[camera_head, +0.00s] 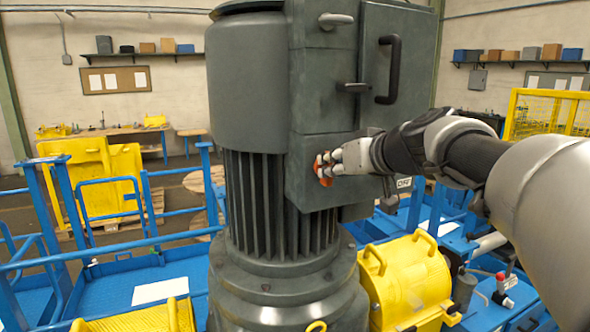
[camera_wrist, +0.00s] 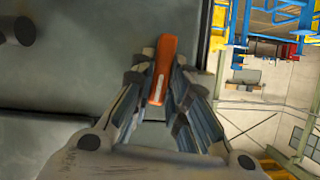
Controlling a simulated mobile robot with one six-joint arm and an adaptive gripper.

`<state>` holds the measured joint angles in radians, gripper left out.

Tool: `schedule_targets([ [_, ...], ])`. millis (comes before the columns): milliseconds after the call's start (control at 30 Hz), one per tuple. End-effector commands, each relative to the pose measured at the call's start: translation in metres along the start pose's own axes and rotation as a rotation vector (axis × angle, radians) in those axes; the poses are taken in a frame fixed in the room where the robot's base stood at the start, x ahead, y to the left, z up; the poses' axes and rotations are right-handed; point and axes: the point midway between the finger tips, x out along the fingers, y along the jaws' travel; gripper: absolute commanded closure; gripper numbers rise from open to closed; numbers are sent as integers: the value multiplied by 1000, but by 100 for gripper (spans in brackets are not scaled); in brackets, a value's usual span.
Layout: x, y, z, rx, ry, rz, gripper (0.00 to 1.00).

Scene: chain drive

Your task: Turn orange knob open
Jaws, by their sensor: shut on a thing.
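The orange knob (camera_wrist: 162,68) is a narrow bar on the grey motor housing. In the wrist view it lies between the two fingers of my gripper (camera_wrist: 160,82), slightly tilted from the picture's vertical. My gripper is shut on it. In the head view my gripper (camera_head: 326,165) reaches in from the right to the lower housing box (camera_head: 302,185). Only small orange parts of the knob (camera_head: 325,180) show there, as the fingers hide the rest.
A grey door with a black handle (camera_head: 389,69) and a short lever (camera_head: 352,87) sit above the knob. A yellow guard (camera_head: 408,282) stands below my arm. Blue railings (camera_head: 110,215) are at the left.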

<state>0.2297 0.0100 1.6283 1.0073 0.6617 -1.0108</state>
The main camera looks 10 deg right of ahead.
Motion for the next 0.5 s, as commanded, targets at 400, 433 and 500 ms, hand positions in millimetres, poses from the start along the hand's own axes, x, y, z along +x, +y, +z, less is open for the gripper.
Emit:
schedule_targets([
  [400,2,7,3,345,3,-141,100],
  [433,1,7,3,370,3,-152,100],
  [500,2,8,3,433,3,-178,100],
])
